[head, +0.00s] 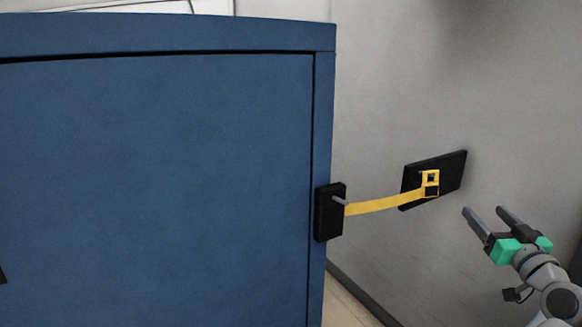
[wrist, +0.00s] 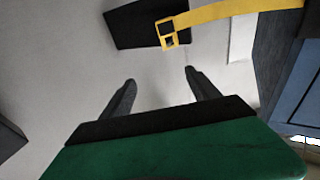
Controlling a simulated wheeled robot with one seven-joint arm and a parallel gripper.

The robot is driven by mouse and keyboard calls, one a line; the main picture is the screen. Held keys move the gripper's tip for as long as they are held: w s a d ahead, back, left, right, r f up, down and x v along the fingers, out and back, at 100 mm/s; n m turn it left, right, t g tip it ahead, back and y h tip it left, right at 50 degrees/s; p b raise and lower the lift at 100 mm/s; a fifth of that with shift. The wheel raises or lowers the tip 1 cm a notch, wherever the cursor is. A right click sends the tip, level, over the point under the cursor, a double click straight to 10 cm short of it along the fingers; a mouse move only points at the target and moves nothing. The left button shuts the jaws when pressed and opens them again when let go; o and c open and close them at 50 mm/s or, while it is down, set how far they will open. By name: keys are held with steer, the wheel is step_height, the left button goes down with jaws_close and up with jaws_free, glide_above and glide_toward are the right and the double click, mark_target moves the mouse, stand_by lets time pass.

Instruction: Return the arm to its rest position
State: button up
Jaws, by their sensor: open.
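My gripper (head: 483,212) is at the lower right in the head view, with its two grey fingers spread and nothing between them. In the wrist view the same open fingers (wrist: 160,83) point toward the wall. A yellow strap (head: 380,204) runs from a black block on the blue cabinet to a black plate (head: 455,174) on the wall. Its square yellow buckle end (head: 431,183) lies against the plate. In the wrist view the strap (wrist: 230,13) and buckle (wrist: 167,34) are beyond the fingertips, apart from them.
The blue cabinet (head: 160,180) fills the left side, with the black block (head: 329,212) and a small peg on its right edge. The grey wall (head: 400,80) stands behind. A strip of floor (head: 350,303) shows between them. The space around my gripper looks clear.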

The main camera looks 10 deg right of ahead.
steer(key=w+a+f+n+g+y+p, duration=0.1)
steer(key=w+a+f+g+y+p, duration=0.3)
steer(key=a, duration=0.6)
steer(key=w+a+n+g+p, duration=0.2)
steer(key=w+a, duration=0.4)
steer(key=a, duration=0.4)
steer(key=s+a+f+g+y+p, duration=0.1)
steer(key=a+g+p, duration=0.1)
steer(key=a, duration=0.4)
steer(key=s+a+g+p, duration=0.1)
steer(key=s+a+p, duration=0.15)
steer(key=a, duration=0.35)
steer(key=s+a+f+g+p, duration=0.1)
steer(key=s+a+g+p, duration=0.1)
steer(key=s+a, duration=0.3)
steer(key=s+a+f+g+h+p, duration=0.1)
steer(key=s+a+f+g+p, duration=0.1)
steer(key=s, duration=0.9)
steer(key=a+g+p, duration=0.1)
steer(key=a+g, duration=0.1)
steer(key=a, duration=0.1)
steer(key=shift+s+a+f+g, duration=0.3)
steer(key=shift+s+a+g, duration=0.1)
steer(key=shift+c, duration=0.2)
